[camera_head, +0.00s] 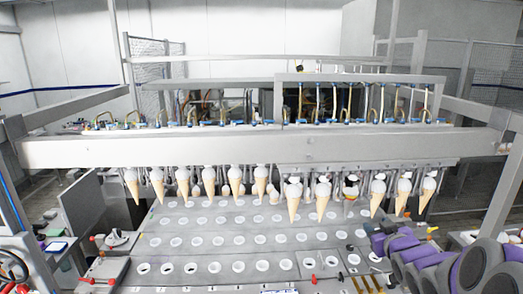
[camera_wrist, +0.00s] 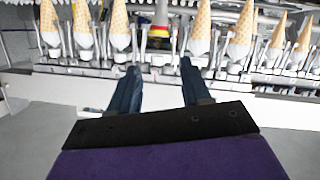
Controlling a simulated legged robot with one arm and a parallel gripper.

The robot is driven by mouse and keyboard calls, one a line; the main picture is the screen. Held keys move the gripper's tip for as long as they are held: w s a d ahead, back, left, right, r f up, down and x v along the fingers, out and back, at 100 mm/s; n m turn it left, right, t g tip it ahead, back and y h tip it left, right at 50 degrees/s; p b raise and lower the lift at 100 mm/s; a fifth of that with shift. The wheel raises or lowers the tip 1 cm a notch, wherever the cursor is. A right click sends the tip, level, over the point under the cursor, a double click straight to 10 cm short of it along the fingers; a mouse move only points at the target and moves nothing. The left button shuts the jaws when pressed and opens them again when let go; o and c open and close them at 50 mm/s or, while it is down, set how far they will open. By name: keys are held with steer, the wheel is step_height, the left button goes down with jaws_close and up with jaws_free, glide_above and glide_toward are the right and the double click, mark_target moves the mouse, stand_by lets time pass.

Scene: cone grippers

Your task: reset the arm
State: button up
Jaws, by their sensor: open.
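My gripper (camera_wrist: 158,72) shows in the wrist view with its two dark fingers apart and nothing between them. Beyond the fingertips, a row of ice cream cones (camera_wrist: 199,28) hangs in metal holders, and the picture shows them with their tips up. In the head view, my folded arm (camera_head: 440,262), purple and grey, is at the lower right. The gripper's fingers cannot be made out there. A row of cones (camera_head: 293,200) hangs tip down under the machine's long beam.
The long grey beam (camera_head: 240,147) spans the machine. Below it lies a plate with rows of round holes (camera_head: 238,266). Red-handled clamps (camera_head: 95,281) and brass-coloured fittings (camera_head: 366,284) stand near its front edge. Mesh fencing (camera_head: 160,65) is at the back.

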steer(key=s+a+f+m+g+h+b, duration=0.1)
steer(key=s+a+f+g+b, duration=0.2)
steer(key=s+a+f+g, duration=0.35)
steer(key=s+a+f+m+g+b, duration=0.1)
steer(key=s+a+f+g+b, duration=0.25)
steer(key=s+f, duration=0.65)
steer(key=s+a+f+g+b, duration=0.1)
steer(key=s+a+g, duration=0.1)
steer(key=s, duration=0.7)
steer(key=s+a+f+g+y+b, duration=0.1)
steer(key=s+a+g+b, duration=0.1)
steer(key=s+a, duration=0.3)
steer(key=s+a+f+g+y+b, duration=0.1)
steer(key=s+a, duration=0.3)
steer(key=s, duration=0.9)
steer(key=shift+f+g+b, duration=0.35)
steer(key=shift+g+b, duration=0.25)
steer(key=shift+g, duration=0.2)
steer(key=shift+w+d, duration=0.1)
steer(key=shift+w, duration=0.05)
